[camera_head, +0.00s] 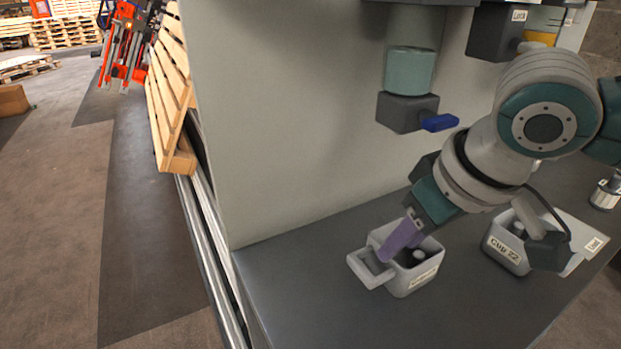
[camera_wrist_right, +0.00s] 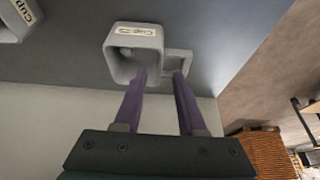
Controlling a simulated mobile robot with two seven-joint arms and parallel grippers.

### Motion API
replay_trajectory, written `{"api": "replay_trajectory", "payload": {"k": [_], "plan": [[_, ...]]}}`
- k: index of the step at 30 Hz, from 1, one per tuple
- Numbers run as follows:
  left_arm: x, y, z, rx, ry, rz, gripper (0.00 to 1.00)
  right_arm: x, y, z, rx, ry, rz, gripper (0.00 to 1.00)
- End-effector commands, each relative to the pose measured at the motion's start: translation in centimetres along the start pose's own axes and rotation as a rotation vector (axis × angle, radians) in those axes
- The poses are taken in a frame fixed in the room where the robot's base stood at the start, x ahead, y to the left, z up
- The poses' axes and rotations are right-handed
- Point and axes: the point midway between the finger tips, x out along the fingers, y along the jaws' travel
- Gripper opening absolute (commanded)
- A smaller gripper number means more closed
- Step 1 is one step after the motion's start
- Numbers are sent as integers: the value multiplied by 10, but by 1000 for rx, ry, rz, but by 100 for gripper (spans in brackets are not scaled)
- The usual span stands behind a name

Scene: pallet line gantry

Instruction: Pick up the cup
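A grey square cup (camera_head: 410,282) with a side loop handle (camera_head: 362,267) and a label stands on the dark counter. It also shows in the right wrist view (camera_wrist_right: 118,62). A second grey cup (camera_head: 503,249), labelled "Cup 22", stands to its right, partly behind my right arm. My right gripper (camera_head: 392,248) has purple fingers and reaches down at the first cup. In the right wrist view its fingers (camera_wrist_right: 160,72) are apart, one over the cup's open side and the other over the handle. Whether they touch the cup is unclear. My left gripper is out of view.
The dark counter (camera_head: 310,285) has free room left of the cup. A dispenser with a blue lever (camera_head: 439,123) hangs above. The grey panel (camera_head: 290,130) rises behind the counter. Wooden pallets (camera_head: 170,85) stand left of the panel. A small metal item (camera_head: 606,193) is at far right.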

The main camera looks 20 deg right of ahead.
Motion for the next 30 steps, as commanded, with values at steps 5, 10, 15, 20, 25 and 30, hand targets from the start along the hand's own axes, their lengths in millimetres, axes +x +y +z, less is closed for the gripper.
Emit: {"api": "replay_trajectory", "payload": {"k": [5,10,15,20,25,30], "plan": [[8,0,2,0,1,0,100,24,-1,-4,2,0,-1,40],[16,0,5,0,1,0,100,47,-2,-6,0,0,-1,40],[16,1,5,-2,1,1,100,53,-1,-7,-3,1,1,40],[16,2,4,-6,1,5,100,52,-2,-7,-3,1,0,38],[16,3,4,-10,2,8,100,52,-1,-7,-3,1,0,19],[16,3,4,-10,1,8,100,52,-1,-7,-3,0,0,0]]}}
